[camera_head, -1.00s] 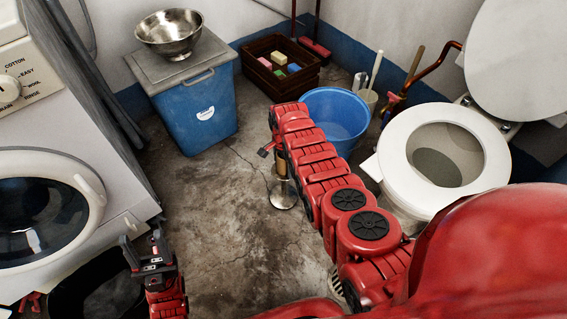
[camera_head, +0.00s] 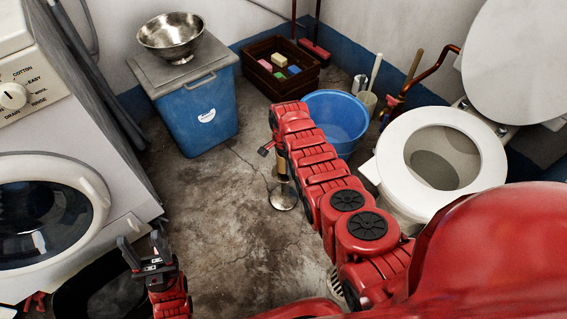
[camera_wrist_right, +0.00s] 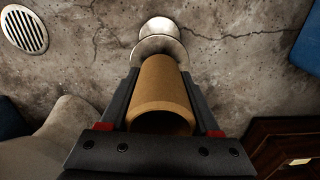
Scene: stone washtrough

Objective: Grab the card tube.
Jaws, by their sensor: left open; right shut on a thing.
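The card tube (camera_wrist_right: 161,88) is a hollow brown cylinder, its open end facing the camera in the right wrist view. My right gripper (camera_wrist_right: 163,100) is shut on it, one dark finger on each side. In the head view the gripper (camera_head: 270,150) is mostly hidden by my arm, and a sliver of the tube (camera_head: 281,167) shows beside it. The tube is upright at a shiny metal stand with a round base (camera_head: 284,198); I cannot tell whether it touches the stand. My left gripper (camera_head: 142,250) is open and empty at the lower left, far from the tube.
A blue bucket (camera_head: 337,115) and the toilet (camera_head: 388,175) stand right of the tube. A blue bin (camera_head: 198,115) with a metal bowl (camera_head: 171,38) and a dark wooden crate (camera_head: 264,82) are behind. A washing machine (camera_head: 120,215) is at left. The floor between is clear.

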